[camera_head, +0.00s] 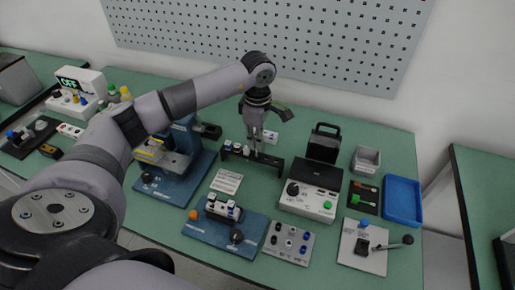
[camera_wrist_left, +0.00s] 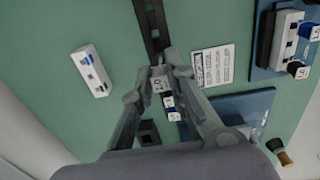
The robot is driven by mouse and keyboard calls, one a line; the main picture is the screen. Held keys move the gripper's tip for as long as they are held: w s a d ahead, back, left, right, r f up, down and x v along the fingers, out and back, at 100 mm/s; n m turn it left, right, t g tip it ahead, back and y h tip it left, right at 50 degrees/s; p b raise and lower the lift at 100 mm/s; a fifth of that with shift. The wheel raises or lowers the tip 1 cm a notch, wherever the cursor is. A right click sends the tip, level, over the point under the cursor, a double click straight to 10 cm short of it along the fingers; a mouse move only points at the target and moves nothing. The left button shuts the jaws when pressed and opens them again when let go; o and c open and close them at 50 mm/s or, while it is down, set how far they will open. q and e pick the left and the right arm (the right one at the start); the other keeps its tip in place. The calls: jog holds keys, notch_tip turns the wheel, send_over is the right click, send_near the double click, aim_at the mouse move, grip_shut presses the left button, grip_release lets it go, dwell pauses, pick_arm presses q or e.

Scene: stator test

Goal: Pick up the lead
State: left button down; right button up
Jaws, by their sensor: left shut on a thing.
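My left gripper (camera_head: 255,150) reaches down over a narrow dark rack (camera_head: 270,160) at the back middle of the bench. In the left wrist view, the fingers of my left gripper (camera_wrist_left: 167,70) are closed around a small white labelled plug, which I take to be the lead (camera_wrist_left: 159,85). The fingers hide part of it, and I cannot tell whether it still sits in the rack. More white-topped plugs (camera_head: 236,147) stand in the rack to the left, and they show beside the held one in the wrist view (camera_wrist_left: 170,102). My right gripper is not in view.
A white block (camera_head: 271,137) lies behind the rack, and a printed card (camera_head: 227,181) lies in front. Blue-based fixtures (camera_head: 180,185) stand left and in front. A tester box (camera_head: 310,198) stands right, with a blue tray (camera_head: 403,201) beyond.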

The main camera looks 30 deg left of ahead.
pick_arm(q)
notch_tip(320, 180, up, 16)
jog(key=b, duration=0.1)
jog(key=shift+f, duration=0.15)
jog(key=shift+f, duration=0.1)
dwell(0.4)
